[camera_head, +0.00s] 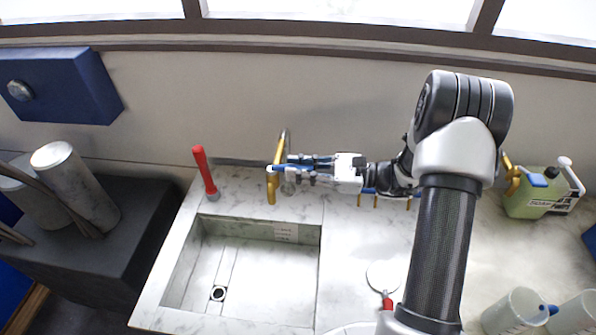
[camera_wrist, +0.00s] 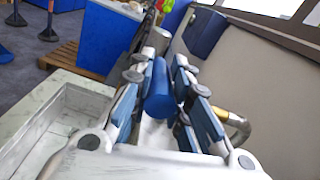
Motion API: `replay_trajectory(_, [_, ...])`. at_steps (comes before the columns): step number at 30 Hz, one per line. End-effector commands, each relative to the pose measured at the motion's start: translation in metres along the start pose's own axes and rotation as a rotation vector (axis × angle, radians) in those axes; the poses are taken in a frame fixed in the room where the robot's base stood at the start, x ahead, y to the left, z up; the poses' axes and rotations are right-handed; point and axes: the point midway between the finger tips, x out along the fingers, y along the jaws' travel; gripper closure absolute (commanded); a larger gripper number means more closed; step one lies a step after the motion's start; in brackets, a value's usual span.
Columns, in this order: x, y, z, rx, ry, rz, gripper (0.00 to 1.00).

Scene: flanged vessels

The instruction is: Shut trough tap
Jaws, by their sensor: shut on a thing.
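The trough (camera_head: 172,268) is a pale marble basin set in the counter, with a round drain in its floor. The tap stands at its back edge, with a brass spout (camera_head: 271,188) pointing toward the basin; part of the tap shows in the wrist view (camera_wrist: 238,125). My gripper (camera_head: 284,168) reaches in from the right at the tap. In the wrist view my gripper (camera_wrist: 158,72) has its blue-padded fingers on both sides of a blue cylindrical tap handle (camera_wrist: 158,92) and is shut on it. My fingers hide most of the handle in the head view. No water flow can be made out.
A red-handled tool (camera_head: 204,172) stands at the trough's back left corner. A green jug (camera_head: 530,195) and clear beakers (camera_head: 512,312) are on the right. A red-tipped item (camera_head: 387,301) lies on the counter near my arm. The wall is close behind the tap.

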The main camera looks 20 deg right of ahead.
Motion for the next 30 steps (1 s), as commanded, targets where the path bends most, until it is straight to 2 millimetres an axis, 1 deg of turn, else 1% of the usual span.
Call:
replay_trajectory(10, [0.0001,-0.0004,0.0011,0.000,-0.006,0.022,1.00])
replay_trajectory(11, [0.0001,-0.0004,0.0011,0.000,-0.006,0.021,0.82])
replay_trajectory(20, [0.0001,-0.0004,0.0013,-0.001,-0.006,0.021,0.62])
replay_trajectory(21, [0.0001,-0.0003,0.0012,0.000,-0.006,0.021,0.61])
replay_trajectory(30, [-0.0011,-0.0003,0.0004,0.001,-0.004,0.020,0.61])
